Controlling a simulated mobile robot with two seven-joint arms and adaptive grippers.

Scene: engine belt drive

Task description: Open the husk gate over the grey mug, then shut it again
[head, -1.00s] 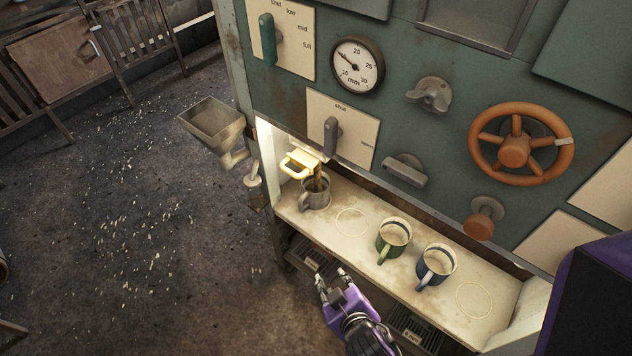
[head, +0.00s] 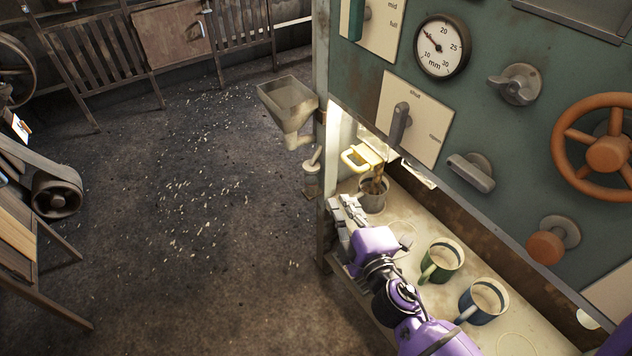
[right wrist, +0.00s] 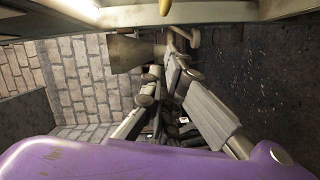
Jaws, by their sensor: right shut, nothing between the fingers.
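The husk gate has a yellow loop handle (head: 354,158) at the machine's lower left opening. The grey mug (head: 373,199) stands upright on the pale shelf (head: 405,222) below it. A brown strip (head: 377,180) shows between the gate and the mug; I cannot tell whether it is falling husk or a fixed part. My right gripper (head: 343,207) is shut and empty, just left of the mug and below the handle, apart from the handle. Its fingers (right wrist: 178,62) come together in the right wrist view. My left gripper is not in view.
A green mug (head: 441,261) and a blue mug (head: 483,300) stand farther right on the shelf. A shut/open lever (head: 399,124) is above the gate. A metal hopper (head: 288,104) juts out at the left.

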